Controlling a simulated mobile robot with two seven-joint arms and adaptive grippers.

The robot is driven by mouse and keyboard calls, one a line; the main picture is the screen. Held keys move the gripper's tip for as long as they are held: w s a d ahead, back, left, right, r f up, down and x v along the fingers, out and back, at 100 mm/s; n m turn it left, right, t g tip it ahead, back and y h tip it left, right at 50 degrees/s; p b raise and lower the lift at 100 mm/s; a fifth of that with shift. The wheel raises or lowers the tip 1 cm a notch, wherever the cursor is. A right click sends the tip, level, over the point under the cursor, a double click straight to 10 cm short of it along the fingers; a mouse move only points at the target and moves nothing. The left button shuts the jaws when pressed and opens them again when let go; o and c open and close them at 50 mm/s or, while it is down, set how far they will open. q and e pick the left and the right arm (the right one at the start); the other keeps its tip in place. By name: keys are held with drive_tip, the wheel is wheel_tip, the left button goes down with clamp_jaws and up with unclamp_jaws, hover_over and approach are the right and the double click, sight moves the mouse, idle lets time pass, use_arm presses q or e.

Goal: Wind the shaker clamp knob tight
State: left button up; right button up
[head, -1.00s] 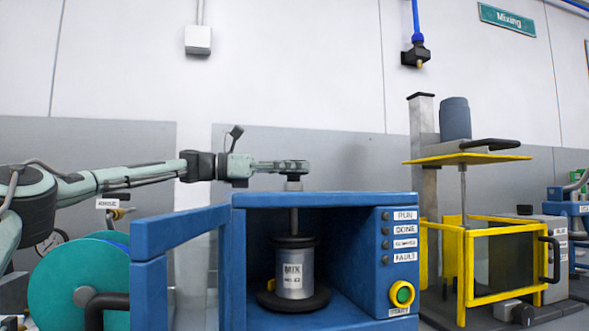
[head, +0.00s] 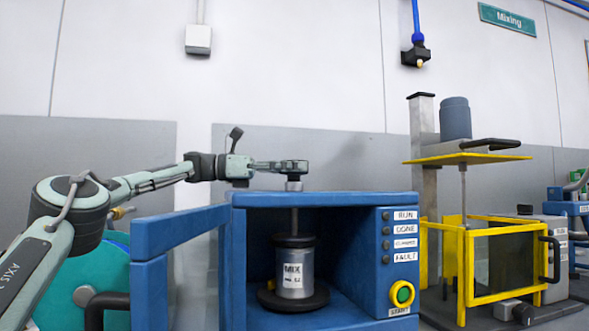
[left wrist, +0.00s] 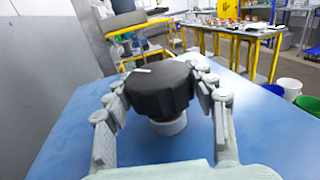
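The shaker is a blue cabinet (head: 330,199) with its door swung open to the left. A silver can labelled MIX (head: 294,274) stands inside, between a dark lower plate and a dark upper plate on a vertical screw. The black clamp knob (left wrist: 160,92) tops the screw above the cabinet roof; it has a white mark on top. My left gripper (head: 294,167) reaches in level from the left at knob height. In the left wrist view its fingers (left wrist: 160,85) lie along both sides of the knob and appear closed on it. My right gripper is not in view.
The open blue door (head: 180,230) stands left of the cabinet, below my left arm. A teal drum (head: 85,285) is behind the arm. A yellow-framed mixer (head: 466,265) stands to the right.

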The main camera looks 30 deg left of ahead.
use_arm(q)
drive_tip(key=o, duration=0.5)
drive_tip(key=v, duration=1.2)
drive_tip(key=shift+d+r, duration=0.1)
